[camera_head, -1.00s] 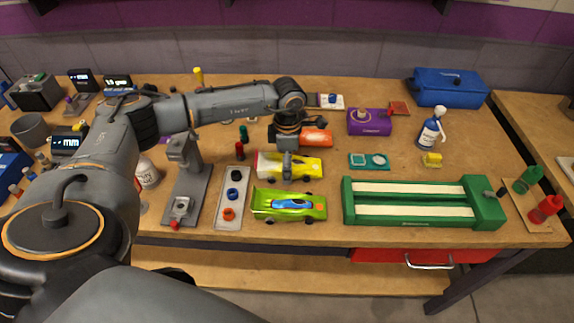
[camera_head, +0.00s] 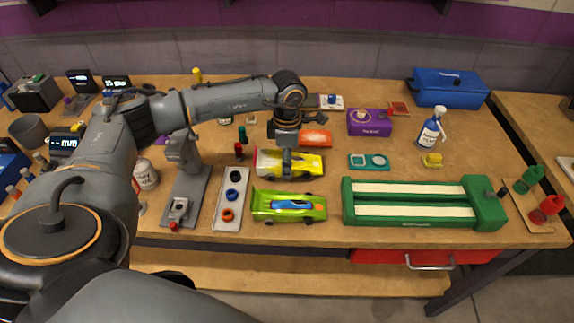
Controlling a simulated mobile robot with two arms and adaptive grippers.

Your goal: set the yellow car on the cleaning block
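The yellow car (camera_head: 308,162), with a white and red end at its left, sits on the wooden table behind a lime-green car (camera_head: 290,206). My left gripper (camera_head: 287,170) points down at the yellow car's middle, its fingers over or around the body. I see the fingers edge-on, so I cannot tell whether they are open or closed on it. A long green block (camera_head: 410,202) with two pale strips lies to the front right; it looks like the cleaning block, and nothing sits on its strips. My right gripper is not in view.
An orange car-like body (camera_head: 315,138) lies just behind the yellow car. A teal tray (camera_head: 369,168) and a purple box (camera_head: 369,122) stand to the right. A grey strip with rings (camera_head: 228,213) and a grey stand (camera_head: 189,200) are to the left. A spray bottle (camera_head: 430,134) stands behind the green block.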

